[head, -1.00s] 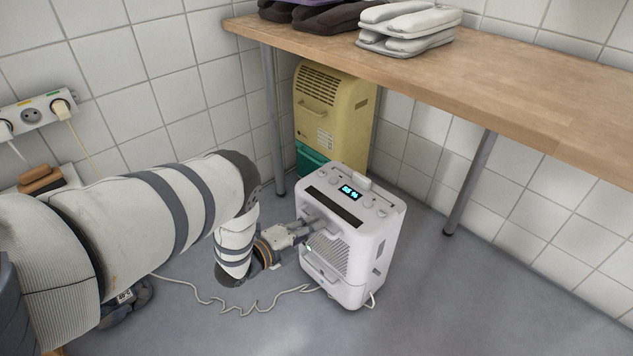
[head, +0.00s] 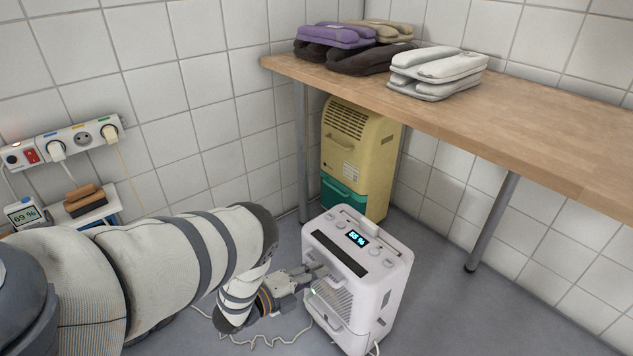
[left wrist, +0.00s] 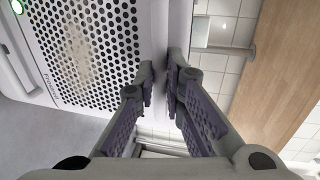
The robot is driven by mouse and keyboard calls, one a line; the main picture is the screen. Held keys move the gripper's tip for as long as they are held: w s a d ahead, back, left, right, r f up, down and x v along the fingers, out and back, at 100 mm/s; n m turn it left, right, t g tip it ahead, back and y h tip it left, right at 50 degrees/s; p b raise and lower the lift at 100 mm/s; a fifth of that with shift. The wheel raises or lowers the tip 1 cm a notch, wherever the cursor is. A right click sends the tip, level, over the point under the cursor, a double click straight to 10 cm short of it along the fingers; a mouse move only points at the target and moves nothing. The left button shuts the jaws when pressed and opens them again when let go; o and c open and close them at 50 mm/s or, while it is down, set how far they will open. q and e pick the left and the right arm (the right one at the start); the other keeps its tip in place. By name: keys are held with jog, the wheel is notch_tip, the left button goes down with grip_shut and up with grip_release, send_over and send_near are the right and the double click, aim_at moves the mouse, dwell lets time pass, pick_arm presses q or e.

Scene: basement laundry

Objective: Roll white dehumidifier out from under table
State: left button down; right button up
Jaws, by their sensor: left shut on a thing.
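The white dehumidifier (head: 379,297) stands upright on the floor in front of the table. Its top has a lit display, and its front has a perforated grille. My left gripper (head: 318,271) reaches in from the left and is shut on the upper front of the dehumidifier, at its grip recess. In the left wrist view the fingers (left wrist: 165,78) close on a pale edge beside the grille (left wrist: 85,45); the exact contact is partly hidden. The wooden table (head: 540,120) is behind and to the right. My right gripper is not in view.
A yellow and green dehumidifier (head: 350,150) stands behind, under the table. Metal table legs (head: 490,225) stand on either side. A white cord (head: 262,341) lies on the floor at the left. A power strip (head: 70,145) is on the left wall. Folded cloths (head: 437,70) lie on the table.

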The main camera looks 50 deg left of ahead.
pick_arm(q)
jog(key=shift+s+a, duration=0.1)
jog(key=c, duration=1.7)
grip_release()
jog(key=shift+o, duration=0.2)
jog(key=d+v, duration=0.1)
jog(key=v, duration=1.1)
jog(key=shift+a, duration=0.4)
